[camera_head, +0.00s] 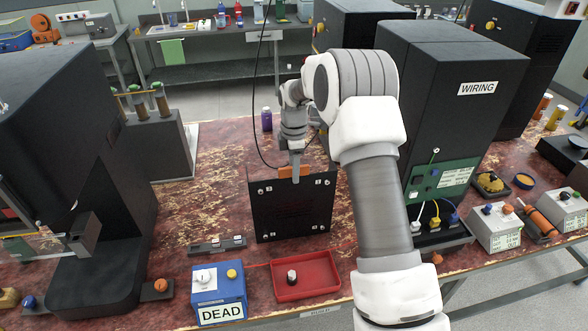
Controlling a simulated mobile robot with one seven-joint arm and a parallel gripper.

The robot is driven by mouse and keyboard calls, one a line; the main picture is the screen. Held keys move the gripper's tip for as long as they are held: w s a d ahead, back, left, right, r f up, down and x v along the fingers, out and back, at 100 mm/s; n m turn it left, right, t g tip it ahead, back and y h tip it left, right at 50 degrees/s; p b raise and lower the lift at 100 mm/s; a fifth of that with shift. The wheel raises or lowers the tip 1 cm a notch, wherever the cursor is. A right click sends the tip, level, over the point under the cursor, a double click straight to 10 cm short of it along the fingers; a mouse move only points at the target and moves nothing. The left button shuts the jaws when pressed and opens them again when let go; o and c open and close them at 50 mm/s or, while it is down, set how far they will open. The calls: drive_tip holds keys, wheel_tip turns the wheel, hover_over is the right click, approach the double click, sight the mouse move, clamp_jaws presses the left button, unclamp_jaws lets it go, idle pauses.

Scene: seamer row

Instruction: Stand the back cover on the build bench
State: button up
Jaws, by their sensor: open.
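The back cover (291,212), a black square panel with light screws near its corners, stands roughly upright on the worn red build bench (205,190). Its lower edge appears to meet the bench top. My gripper (294,175) points down at the middle of the cover's top edge, with an orange part showing there. The jaws are open; the picture does not show clearly whether they straddle the edge or touch it. The cover's far side is hidden, and my arm passes close by its right edge.
A red tray (328,264) holding a small knob and a blue box labelled DEAD (219,291) stand in front. A grey strip (217,246) lies at front left. A black WIRING cabinet (450,95) rises at right, a dark machine (75,150) at left. A purple bottle (267,119) stands behind.

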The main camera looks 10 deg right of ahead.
wheel_tip(320, 180, up, 12)
drive_tip(key=s+r+m+t, duration=0.1)
drive_tip(key=s+r+m, duration=0.3)
drive_tip(key=s+r, duration=0.4)
drive_tip(key=s+r+m+t, duration=0.2)
drive_tip(key=s+r+m, duration=0.35)
drive_tip(key=s, duration=0.45)
drive_tip(key=s+f+m+t, duration=0.2)
drive_tip(key=s+m, duration=0.6)
drive_tip(key=s, duration=1)
drive_tip(key=shift+s+f+t+b, duration=0.2)
drive_tip(key=shift+f+t+b, duration=0.15)
drive_tip(key=shift+f, duration=0.2)
drive_tip(key=shift+m, duration=0.25)
